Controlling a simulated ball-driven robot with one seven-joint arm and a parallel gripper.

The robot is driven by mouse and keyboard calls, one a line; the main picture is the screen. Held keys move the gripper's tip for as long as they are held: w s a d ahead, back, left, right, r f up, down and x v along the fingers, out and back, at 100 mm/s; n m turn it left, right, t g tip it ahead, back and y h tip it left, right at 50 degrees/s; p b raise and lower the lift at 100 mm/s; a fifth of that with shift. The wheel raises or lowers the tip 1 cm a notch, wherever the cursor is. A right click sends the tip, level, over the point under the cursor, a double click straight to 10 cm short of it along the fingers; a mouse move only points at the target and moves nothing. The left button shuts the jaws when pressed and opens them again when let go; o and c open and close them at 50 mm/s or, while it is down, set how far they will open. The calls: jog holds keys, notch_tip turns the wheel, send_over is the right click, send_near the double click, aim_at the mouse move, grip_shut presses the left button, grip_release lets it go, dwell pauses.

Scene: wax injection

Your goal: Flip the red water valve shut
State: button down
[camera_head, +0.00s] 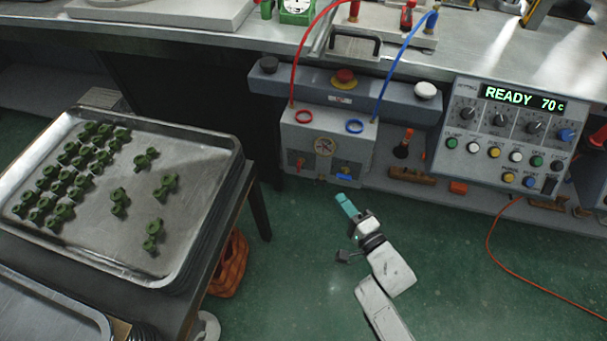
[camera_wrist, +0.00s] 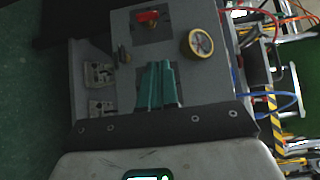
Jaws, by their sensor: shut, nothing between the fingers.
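The red water valve (camera_head: 299,163) is a small red handle on the lower left front of the grey box (camera_head: 331,134). In the wrist view the red handle (camera_wrist: 148,17) shows near the top edge, on a dark plate. My gripper (camera_head: 345,203) has teal fingers, pressed together and empty, in front of the box and below and to the right of the valve. In the wrist view the shut fingers (camera_wrist: 157,85) point toward the box face, apart from the red handle, and cover part of a second dark plate. The handle's exact angle is hard to tell.
Red and blue hoses rise from the box. A control panel (camera_head: 508,133) stands at right. A metal tray (camera_head: 190,210) with green pieces is at left. Green floor is open around my arm.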

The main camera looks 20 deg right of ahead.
jog(key=b, duration=0.3)
send_near(299, 165)
jog(key=w+d, duration=0.3)
jog(key=w, duration=0.2)
jog(key=w+a+b, duration=0.1)
jog(key=a+b, duration=0.1)
jog(key=a, duration=0.1)
jog(key=shift+w+f, duration=0.2)
jog(key=shift+w, duration=0.2)
jog(key=shift+r+p, duration=0.1)
jog(key=shift+p, duration=0.2)
jog(key=shift+p, duration=0.6)
